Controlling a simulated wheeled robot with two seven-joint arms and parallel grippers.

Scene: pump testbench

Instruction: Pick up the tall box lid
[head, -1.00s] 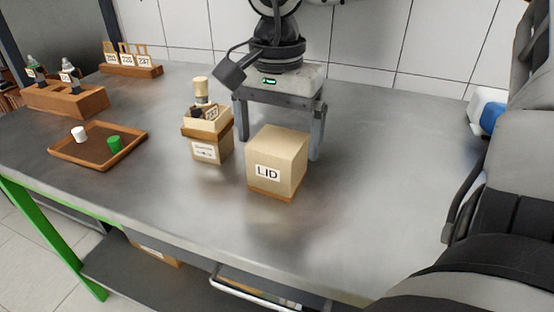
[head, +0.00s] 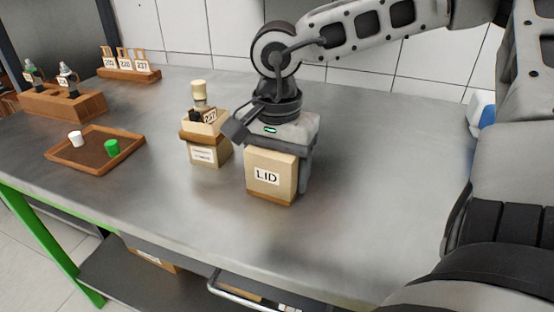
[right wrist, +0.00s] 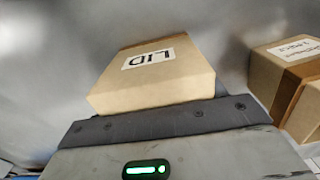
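The tall box lid (head: 270,178) is a tan block with a LID label and a brown lower edge. It stands upright on the metal table. My right gripper (head: 288,148) is down over the back and top of it. One finger shows along the lid's right side; the other finger is hidden. Whether the fingers press on the lid cannot be seen. In the right wrist view the lid (right wrist: 155,80) lies just beyond the gripper's dark bar. My left gripper is not in view.
A tan box (head: 207,152) with bottles stands just left of the lid. A brown tray (head: 65,158) with a white and a green piece lies farther left. Wooden racks (head: 130,74) stand behind.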

